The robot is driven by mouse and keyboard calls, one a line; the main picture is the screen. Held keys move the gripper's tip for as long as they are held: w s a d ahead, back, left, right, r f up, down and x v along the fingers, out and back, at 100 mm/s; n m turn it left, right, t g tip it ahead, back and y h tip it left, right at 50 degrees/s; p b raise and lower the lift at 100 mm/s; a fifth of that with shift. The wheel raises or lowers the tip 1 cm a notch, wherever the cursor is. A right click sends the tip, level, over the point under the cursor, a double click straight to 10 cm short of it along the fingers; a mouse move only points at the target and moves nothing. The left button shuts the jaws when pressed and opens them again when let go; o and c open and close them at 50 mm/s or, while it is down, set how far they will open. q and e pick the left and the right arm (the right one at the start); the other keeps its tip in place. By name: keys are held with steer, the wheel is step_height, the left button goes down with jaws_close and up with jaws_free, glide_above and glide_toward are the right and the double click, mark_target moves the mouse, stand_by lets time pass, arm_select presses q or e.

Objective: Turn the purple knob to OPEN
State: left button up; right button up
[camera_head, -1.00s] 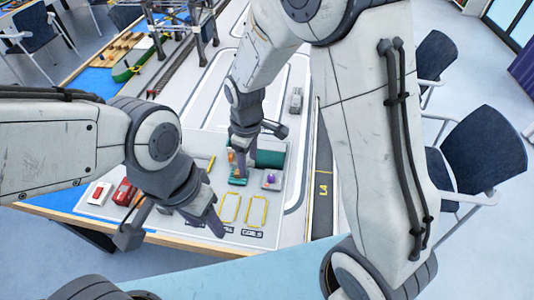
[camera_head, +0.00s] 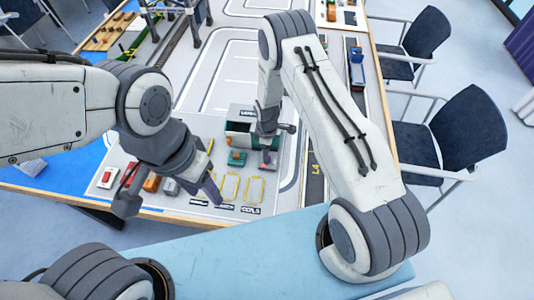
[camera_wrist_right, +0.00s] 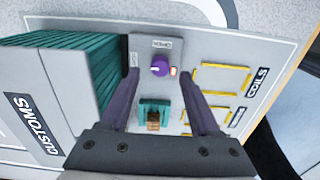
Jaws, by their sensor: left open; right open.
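The purple knob (camera_wrist_right: 160,68) sits on a small grey panel (camera_wrist_right: 146,48) in the right wrist view. A small label lies beside the knob, too small to read surely, and a little red and white part is at its other side. My right gripper (camera_wrist_right: 163,79) is open, its two dark fingers on either side of the knob, with no clear contact. In the head view my right gripper (camera_head: 268,142) points down over the panel and largely hides the knob. My left gripper (camera_head: 170,198) is open and empty over the near left of the board.
The customs building (camera_head: 240,127) with teal ribbed sides stands close to the panel. A teal block with an orange load (camera_head: 237,158) is next to it. Small vehicles, including a red and white one (camera_head: 107,177), and yellow outlined bays (camera_head: 254,188) lie nearby.

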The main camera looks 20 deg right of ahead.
steer(key=shift+f+p, duration=0.3)
steer(key=shift+f, duration=1.25)
jaws_close()
